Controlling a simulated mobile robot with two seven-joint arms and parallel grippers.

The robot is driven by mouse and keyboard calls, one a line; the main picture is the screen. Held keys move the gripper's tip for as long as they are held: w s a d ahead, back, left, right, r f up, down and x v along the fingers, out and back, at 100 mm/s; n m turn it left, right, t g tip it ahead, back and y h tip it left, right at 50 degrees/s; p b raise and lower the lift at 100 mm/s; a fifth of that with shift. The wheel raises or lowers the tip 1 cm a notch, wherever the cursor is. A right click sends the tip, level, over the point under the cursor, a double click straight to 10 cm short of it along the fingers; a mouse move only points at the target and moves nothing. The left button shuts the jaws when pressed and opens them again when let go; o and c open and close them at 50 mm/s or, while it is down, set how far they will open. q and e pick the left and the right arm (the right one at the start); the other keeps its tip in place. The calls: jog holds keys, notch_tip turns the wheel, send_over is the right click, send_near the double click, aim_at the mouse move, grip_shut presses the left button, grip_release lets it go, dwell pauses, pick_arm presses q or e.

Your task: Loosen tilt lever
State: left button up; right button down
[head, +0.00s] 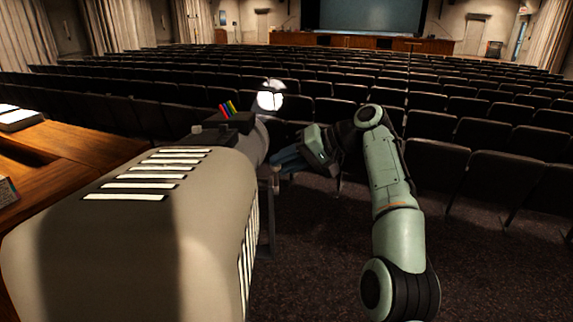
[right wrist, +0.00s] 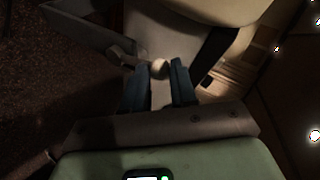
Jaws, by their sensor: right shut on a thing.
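The tilt lever shows in the right wrist view as a short arm with a pale round knob (right wrist: 160,68) at its end. My right gripper (right wrist: 157,82) has its two blue fingers on either side of the knob and is shut on the lever. In the head view my right gripper (head: 278,164) reaches from the right to the side of the large beige spotlight (head: 110,225), near its front end. The fingers hide the lever there. My left gripper is not in view.
A wooden desk (head: 75,150) stands at the left, beside the spotlight. Rows of dark seats (head: 440,135) fill the hall beyond, down to a stage screen (head: 370,15). Dark carpet (head: 320,260) lies free between the spotlight and my right arm.

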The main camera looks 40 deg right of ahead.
jog(key=shift+w+d+f+g, duration=0.1)
jog(key=shift+w+f+g, duration=0.1)
jog(key=shift+f+g, duration=0.15)
dwell(0.5)
jog(key=c, duration=0.8)
grip_release()
jog(key=shift+w, duration=0.1)
jog(key=shift+r, duration=0.1)
jog(key=shift+r, duration=0.15)
